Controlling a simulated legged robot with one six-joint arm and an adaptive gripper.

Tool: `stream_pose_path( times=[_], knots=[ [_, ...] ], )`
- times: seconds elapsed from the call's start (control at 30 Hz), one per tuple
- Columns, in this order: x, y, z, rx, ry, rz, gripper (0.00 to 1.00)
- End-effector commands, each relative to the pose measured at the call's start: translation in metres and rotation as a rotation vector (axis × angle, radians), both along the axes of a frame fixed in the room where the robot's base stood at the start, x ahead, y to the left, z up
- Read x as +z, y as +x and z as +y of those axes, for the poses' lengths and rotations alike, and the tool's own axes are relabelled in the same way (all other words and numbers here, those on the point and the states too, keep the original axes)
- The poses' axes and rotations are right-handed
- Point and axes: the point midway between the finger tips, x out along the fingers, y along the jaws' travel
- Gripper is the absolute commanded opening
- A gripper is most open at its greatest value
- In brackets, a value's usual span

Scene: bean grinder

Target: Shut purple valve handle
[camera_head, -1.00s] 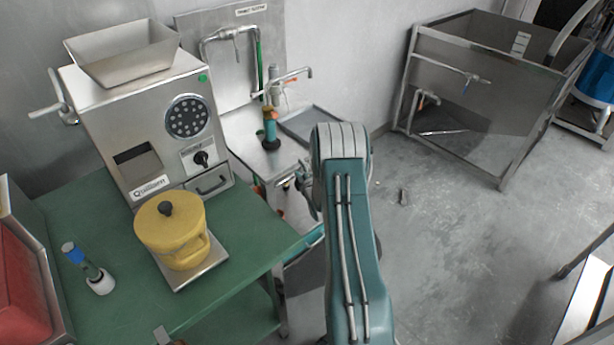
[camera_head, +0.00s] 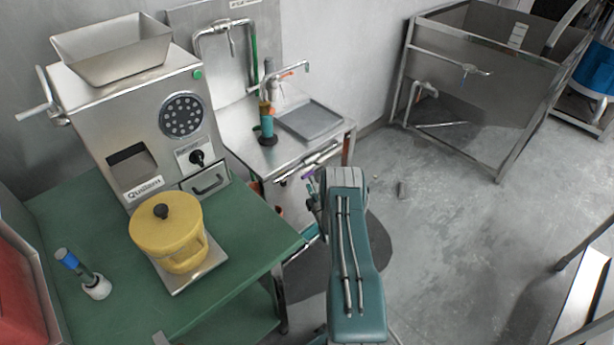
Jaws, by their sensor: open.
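A small purple piece (camera_head: 308,173), likely the valve handle, shows on the pipework under the front edge of the steel sink table (camera_head: 340,128). It is just left of and above my arm's top end. It is too small to tell how the handle is turned. Part of my gripper (camera_head: 314,205) shows as grey metal at the left side of my arm, below the purple piece and apart from it in the picture. My gripper is open, and its fingertips are mostly hidden behind my arm. I see nothing held in it.
A green table (camera_head: 75,215) at left carries a steel grinder (camera_head: 120,120), a yellow pot (camera_head: 168,228) and a blue-handled brush (camera_head: 84,270). A grey tray (camera_head: 308,120) lies on the sink table. A large steel basin (camera_head: 480,90) stands behind right.

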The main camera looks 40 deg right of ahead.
Motion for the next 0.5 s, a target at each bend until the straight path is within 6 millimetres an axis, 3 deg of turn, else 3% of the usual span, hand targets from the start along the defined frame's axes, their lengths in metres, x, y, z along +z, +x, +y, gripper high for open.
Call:
stream_pose_path(
  times=[0.2, 0.5],
  knots=[
    [0.005, 0.03, -0.01, -0.001, 0.0, 0.0, 0.55],
    [0.007, 0.039, -0.013, -0.001, 0.001, 0.001, 0.55]
  ],
)
